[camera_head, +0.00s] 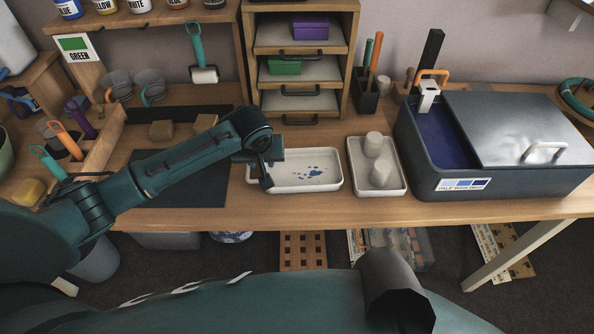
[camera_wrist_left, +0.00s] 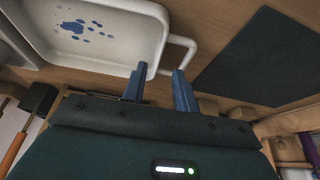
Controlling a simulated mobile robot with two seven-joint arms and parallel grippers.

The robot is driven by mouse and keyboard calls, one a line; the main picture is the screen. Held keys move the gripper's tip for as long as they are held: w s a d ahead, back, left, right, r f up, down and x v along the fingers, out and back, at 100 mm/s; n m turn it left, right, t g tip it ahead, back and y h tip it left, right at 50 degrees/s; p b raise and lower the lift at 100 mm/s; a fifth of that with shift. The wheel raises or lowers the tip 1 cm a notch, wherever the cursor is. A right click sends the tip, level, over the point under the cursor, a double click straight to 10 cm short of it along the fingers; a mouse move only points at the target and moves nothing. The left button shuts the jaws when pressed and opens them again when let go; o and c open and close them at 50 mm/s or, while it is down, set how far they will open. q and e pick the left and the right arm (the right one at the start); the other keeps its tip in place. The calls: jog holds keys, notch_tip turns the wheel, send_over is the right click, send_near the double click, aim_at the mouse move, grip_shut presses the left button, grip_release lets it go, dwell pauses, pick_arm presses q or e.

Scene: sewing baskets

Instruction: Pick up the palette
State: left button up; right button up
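The palette (camera_head: 318,183) looks like a shallow white tray with blue paint spots, lying flat on the wooden bench in the head view. In the left wrist view the palette (camera_wrist_left: 110,45) shows a white loop handle (camera_wrist_left: 191,50) on one side. My left gripper (camera_head: 266,174) is over the palette's left end, partly hiding that end and the handle. In the left wrist view my left gripper (camera_wrist_left: 160,72) has its two blue fingers apart, with the tips close to the handle's base and the tray corner. Contact cannot be told. My right gripper is not in view.
A second white tray (camera_head: 360,187) with pale cups stands just right of the palette. A large dark box (camera_head: 490,150) with a metal lid is farther right. A drawer unit (camera_head: 258,95) stands behind. A dark mat (camera_head: 195,193) lies to the left.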

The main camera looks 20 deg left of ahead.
pick_arm(q)
jog(key=x, duration=0.4)
jog(key=shift+w+f, duration=0.1)
jog(key=shift+f, duration=0.25)
grip_shut()
